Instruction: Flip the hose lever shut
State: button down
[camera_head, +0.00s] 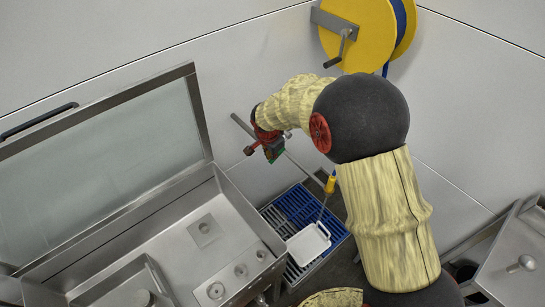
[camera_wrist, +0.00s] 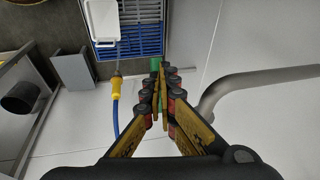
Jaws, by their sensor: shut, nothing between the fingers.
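My gripper (camera_wrist: 160,82) is shut with its fingers together and empty in the wrist view. In the head view it (camera_head: 272,150) hangs in front of the wall, above the blue grate. A small green piece (camera_wrist: 155,64) shows at the fingertips; I cannot tell whether it belongs to the gripper. The blue hose (camera_wrist: 115,118) ends in a yellow nozzle (camera_wrist: 117,85), left of and apart from the fingers in the wrist view. The nozzle (camera_head: 330,184) hangs by my arm in the head view. I cannot make out the hose lever for certain.
A yellow hose reel (camera_head: 358,32) with a crank is on the wall. A steel tank (camera_head: 205,230) with its glazed lid (camera_head: 100,165) raised stands left. A white tray (camera_head: 308,244) lies on the blue grate (camera_head: 292,208). A grey pipe (camera_wrist: 250,85) runs right of my fingers.

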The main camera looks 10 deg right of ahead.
jog(key=shift+s+b+x, duration=0.2)
jog(key=shift+b+x, duration=0.9)
jog(key=shift+b, duration=0.95)
jog(key=f+t+h+b, duration=0.1)
jog(key=b, duration=0.2)
jog(key=shift+d+f, duration=0.15)
jog(key=shift+f, duration=0.05)
jog(key=w+d+f+b, duration=0.3)
jog(key=d+f+b, duration=0.1)
jog(key=b, duration=0.6)
jog(key=shift+d+f, duration=0.35)
jog(key=shift+f, duration=0.1)
jog(key=shift+w+b, duration=0.15)
jog(key=shift+b, duration=0.15)
